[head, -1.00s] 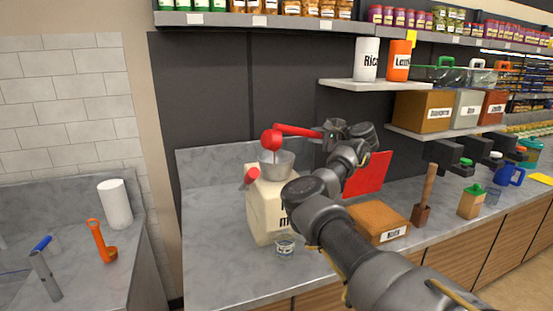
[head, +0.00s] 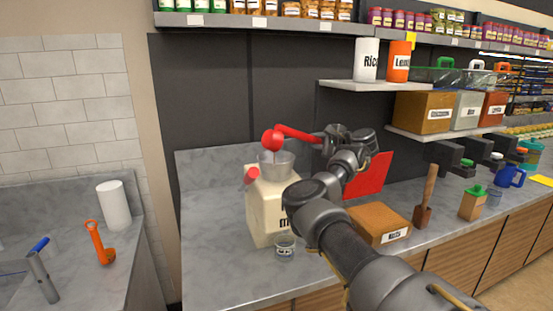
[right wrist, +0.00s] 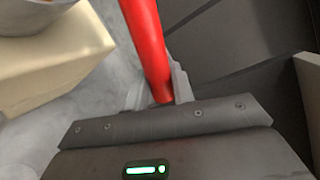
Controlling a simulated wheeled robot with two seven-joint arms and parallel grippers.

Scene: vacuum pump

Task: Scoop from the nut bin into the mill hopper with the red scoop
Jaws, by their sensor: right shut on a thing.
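My right gripper (head: 326,140) is shut on the handle of the red scoop (head: 292,132). The scoop's round bowl hangs over the mill's metal hopper (head: 277,166), and a thin pale streak shows between bowl and hopper. In the right wrist view the red handle (right wrist: 147,42) sits between my fingers (right wrist: 158,92); the bowl is out of that view. The cream mill (head: 264,212) stands upright on the counter, its label partly hidden by my right arm. The nut bin (head: 378,220), a brown box labelled Nuts, stands to the right of the mill. My left gripper is not in view.
A small glass jar (head: 285,246) stands in front of the mill. A red panel (head: 372,174) stands behind the nut bin. A shelf (head: 350,86) with two canisters is above. A brown scoop with a wooden handle (head: 428,190) stands right of the bin. The counter left of the mill is clear.

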